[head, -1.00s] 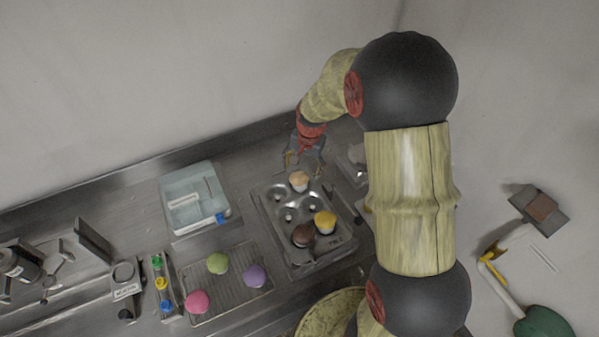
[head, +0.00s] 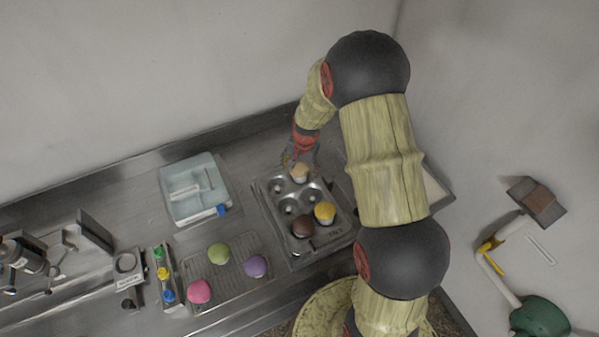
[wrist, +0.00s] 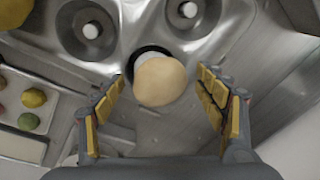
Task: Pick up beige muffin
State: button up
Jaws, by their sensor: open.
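The beige muffin (head: 299,172) sits at the far end of the grey muffin tin (head: 263,208). In the wrist view the beige muffin (wrist: 160,81) shows its round pale top between my two fingers. My gripper (wrist: 162,90) is open, with yellow-padded fingers on either side of the muffin and visible gaps to it. In the head view my gripper (head: 298,160) is just beyond the muffin, partly overlapping it. I cannot tell the fingers' height relative to the muffin.
A wire rack (head: 232,279) with pink, green and purple rounds lies to the left. A pale blue bin (head: 195,190) stands behind it. The back wall is close.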

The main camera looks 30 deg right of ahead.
jog(key=shift+c, duration=0.9)
jog(key=c, duration=0.7)
jog(key=shift+c, duration=0.3)
